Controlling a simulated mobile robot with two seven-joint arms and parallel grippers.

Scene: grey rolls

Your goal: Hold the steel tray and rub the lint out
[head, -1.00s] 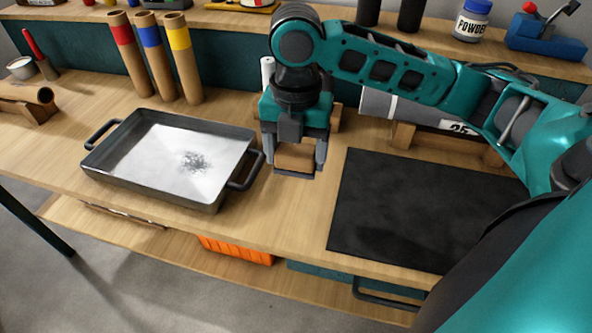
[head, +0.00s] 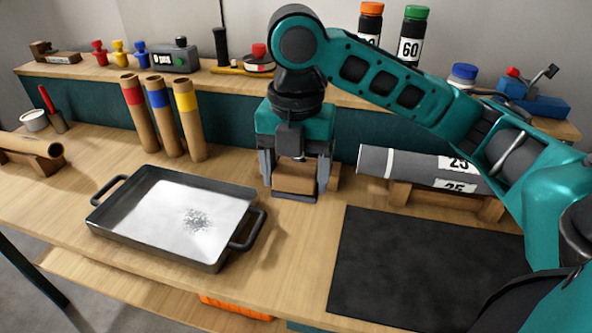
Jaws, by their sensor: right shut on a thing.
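The steel tray (head: 148,231) is a dark-rimmed rectangular pan with a loop handle at each end, on the left part of the bench. Its pale inner floor carries a patch of dark grey specks, the lint (head: 197,220), right of its middle. My right gripper (head: 293,184) is shut on a tan block (head: 293,178) with a dark underside. It is behind and to the right of the tray's right handle, apart from the tray. Whether the block touches anything below cannot be told. My left gripper is out of view.
A black mat (head: 425,265) covers the bench front right. A grey roll (head: 405,163) lies on wooden cradles behind it. Banded cardboard tubes (head: 160,118) stand behind the tray. A raised shelf (head: 215,84) with bottles and small items runs along the back.

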